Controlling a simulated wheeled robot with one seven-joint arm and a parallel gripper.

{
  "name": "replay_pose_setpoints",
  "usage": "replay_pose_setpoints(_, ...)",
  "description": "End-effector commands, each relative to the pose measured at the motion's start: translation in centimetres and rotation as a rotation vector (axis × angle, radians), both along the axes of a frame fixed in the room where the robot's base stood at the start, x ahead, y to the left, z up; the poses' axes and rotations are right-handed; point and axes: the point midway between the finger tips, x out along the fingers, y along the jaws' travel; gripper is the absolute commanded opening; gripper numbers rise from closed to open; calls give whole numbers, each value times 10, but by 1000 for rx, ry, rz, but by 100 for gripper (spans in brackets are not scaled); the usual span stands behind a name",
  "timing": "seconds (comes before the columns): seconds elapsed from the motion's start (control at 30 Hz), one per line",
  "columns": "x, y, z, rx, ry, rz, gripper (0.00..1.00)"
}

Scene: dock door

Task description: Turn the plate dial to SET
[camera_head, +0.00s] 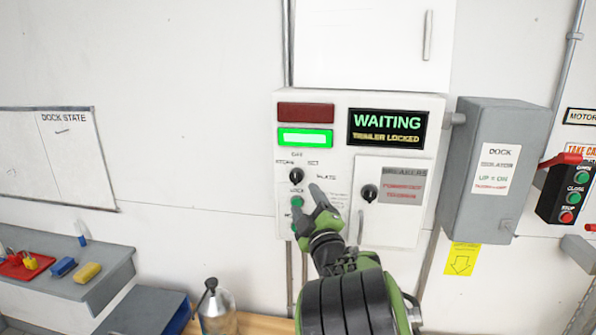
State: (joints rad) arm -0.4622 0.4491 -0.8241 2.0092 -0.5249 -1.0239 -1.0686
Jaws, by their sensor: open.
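The plate dial (296,175) is a small black knob on the white control box. Labels that seem to read OFF, STORE and SET stand above it, to its upper left and to its upper right. Its pointer is too small to read for certain. My gripper (307,203) is open and empty, just below and to the right of the dial. The fingers point up toward the panel. They look apart from the dial, though the depth gap is hard to judge. The gripper covers part of the lower panel.
Green buttons (297,201) sit below the dial near my fingers. A second black knob (369,192) is on the breakers door at right. The display (387,127) reads WAITING, TRAILER LOCKED. A grey box (494,165) stands at right. A bottle (217,309) is below left.

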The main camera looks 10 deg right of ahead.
Motion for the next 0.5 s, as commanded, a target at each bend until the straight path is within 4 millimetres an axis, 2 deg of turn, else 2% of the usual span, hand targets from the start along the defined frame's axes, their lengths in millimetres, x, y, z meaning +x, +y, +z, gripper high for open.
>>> replay_pose_setpoints(0.03,13,2,10,-6,2,3,64)
replay_pose_setpoints(0.23,58,3,18,-3,-1,0,64)
replay_pose_setpoints(0.33,72,4,20,-1,0,1,64)
replay_pose_setpoints(0.5,80,4,20,2,0,0,64)
